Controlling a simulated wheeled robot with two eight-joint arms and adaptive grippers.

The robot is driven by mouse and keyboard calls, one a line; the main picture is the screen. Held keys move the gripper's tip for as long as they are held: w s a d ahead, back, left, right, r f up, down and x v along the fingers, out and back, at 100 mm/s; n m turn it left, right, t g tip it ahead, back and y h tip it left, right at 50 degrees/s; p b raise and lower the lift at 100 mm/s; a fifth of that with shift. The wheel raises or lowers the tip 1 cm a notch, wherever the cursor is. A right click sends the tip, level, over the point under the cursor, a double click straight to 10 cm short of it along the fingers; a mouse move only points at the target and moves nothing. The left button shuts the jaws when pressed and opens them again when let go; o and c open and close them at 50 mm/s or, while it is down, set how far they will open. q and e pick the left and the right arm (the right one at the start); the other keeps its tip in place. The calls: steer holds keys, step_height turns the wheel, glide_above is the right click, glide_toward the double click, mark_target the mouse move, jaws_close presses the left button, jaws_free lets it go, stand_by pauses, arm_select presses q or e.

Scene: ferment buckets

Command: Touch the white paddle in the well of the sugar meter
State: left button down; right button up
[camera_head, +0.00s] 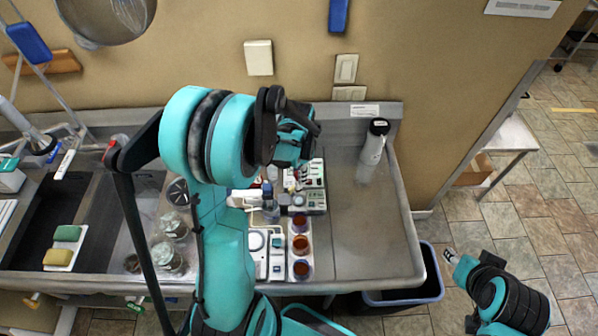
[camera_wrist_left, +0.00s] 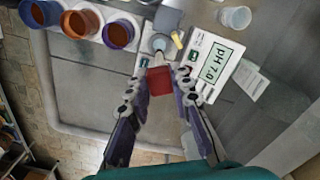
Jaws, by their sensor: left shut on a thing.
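My left gripper (camera_wrist_left: 163,76) is shut on a small red block-like piece (camera_wrist_left: 160,82), seen between its fingers in the left wrist view. Just beyond the red piece are a small device with a round grey part (camera_wrist_left: 160,43) and a yellow piece (camera_wrist_left: 178,40). I cannot tell whether this device is the sugar meter, nor pick out a white paddle. In the head view the left gripper (camera_head: 292,135) hangs over the back of the counter, its fingertips hidden by the arm. My right gripper (camera_head: 451,254) is at the lower right, away from the counter; its jaw opening is unclear.
Several cups stand in a white rack (camera_head: 292,258), beside a white device with a round plate (camera_head: 257,241). A bottle (camera_head: 372,148) stands at the back right. The counter's right side (camera_head: 370,230) is clear.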

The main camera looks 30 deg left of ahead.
arm_select(q)
steer(key=shift+w+a, duration=0.1)
steer(key=shift+s+d+f, duration=0.2)
steer(key=shift+s, duration=0.05)
steer(key=shift+s+f+b, duration=0.1)
steer(key=shift+f+b, duration=0.15)
steer(key=shift+b, duration=0.2)
steer(key=f, duration=0.1)
steer(key=f+b, duration=0.1)
steer(key=shift+w+a+f+b, duration=0.1)
steer(key=shift+w+f+b, duration=0.1)
steer(key=shift+f+b, duration=0.1)
steer(key=shift+s+f+b, duration=0.1)
steer(key=shift+f+b, duration=0.75)
steer(key=shift+f, duration=0.15)
steer(key=shift+f+b, duration=0.45)
steer(key=shift+b, duration=0.3)
